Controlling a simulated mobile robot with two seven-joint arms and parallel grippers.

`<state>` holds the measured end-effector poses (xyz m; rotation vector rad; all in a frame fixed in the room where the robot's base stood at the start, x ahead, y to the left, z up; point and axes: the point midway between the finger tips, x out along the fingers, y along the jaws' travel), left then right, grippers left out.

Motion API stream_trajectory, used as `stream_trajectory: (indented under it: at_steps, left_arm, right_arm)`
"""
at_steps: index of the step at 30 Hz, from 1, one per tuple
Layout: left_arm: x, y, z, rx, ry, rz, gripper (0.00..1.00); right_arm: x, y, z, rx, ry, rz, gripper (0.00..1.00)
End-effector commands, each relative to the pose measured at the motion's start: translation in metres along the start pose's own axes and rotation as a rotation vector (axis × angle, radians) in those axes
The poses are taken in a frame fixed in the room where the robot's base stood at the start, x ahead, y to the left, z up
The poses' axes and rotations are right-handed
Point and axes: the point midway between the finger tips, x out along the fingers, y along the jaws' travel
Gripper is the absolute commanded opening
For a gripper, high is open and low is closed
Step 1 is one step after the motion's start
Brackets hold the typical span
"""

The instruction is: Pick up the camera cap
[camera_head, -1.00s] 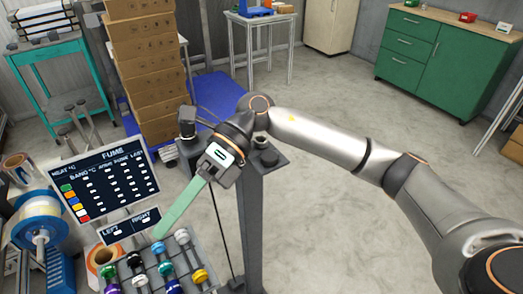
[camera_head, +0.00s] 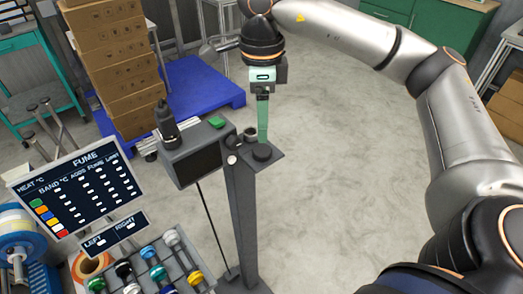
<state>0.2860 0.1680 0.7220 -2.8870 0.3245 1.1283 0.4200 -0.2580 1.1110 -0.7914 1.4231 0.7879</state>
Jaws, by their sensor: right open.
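A dark round piece (camera_head: 262,152), which looks like the camera cap, lies on a small dark plate at the top of a grey post (camera_head: 240,195). My right gripper (camera_head: 263,138) points straight down over this plate, its green fingers seen edge-on. Its fingertips are just above or beside the dark piece; I cannot tell whether they touch it. The gripper is open. My left gripper is not in view.
A dark box (camera_head: 192,155) with a black upright device (camera_head: 166,122) stands left of the post. A screen (camera_head: 82,185) and a rack of colored-capped pieces (camera_head: 185,252) are at lower left. Cardboard boxes (camera_head: 115,50) stack behind. The floor to the right is clear.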

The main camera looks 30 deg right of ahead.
Motion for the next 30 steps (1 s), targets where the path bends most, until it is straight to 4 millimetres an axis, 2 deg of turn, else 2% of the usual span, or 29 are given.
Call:
stream_trajectory:
  at_steps: [3, 8, 16, 25, 26, 30]
  left_arm:
    - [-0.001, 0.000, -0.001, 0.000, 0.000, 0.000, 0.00]
    - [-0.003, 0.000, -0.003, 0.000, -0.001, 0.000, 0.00]
    - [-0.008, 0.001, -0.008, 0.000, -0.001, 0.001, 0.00]
    - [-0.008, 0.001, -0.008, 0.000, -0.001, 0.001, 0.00]
    - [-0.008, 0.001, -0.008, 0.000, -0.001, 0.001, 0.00]
    - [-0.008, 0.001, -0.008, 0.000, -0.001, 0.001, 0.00]
  right_arm:
    - [0.014, 0.000, 0.000, 0.000, 0.001, 0.002, 0.67]
    - [0.024, 0.000, 0.000, 0.000, 0.001, 0.002, 0.67]
    - [0.063, 0.001, -0.001, 0.000, 0.001, 0.003, 0.67]
    - [0.070, 0.001, -0.001, 0.000, -0.002, 0.001, 0.67]
    - [0.070, 0.001, -0.001, 0.000, -0.002, 0.001, 0.65]
    - [0.070, 0.001, -0.001, 0.000, -0.002, 0.001, 0.50]
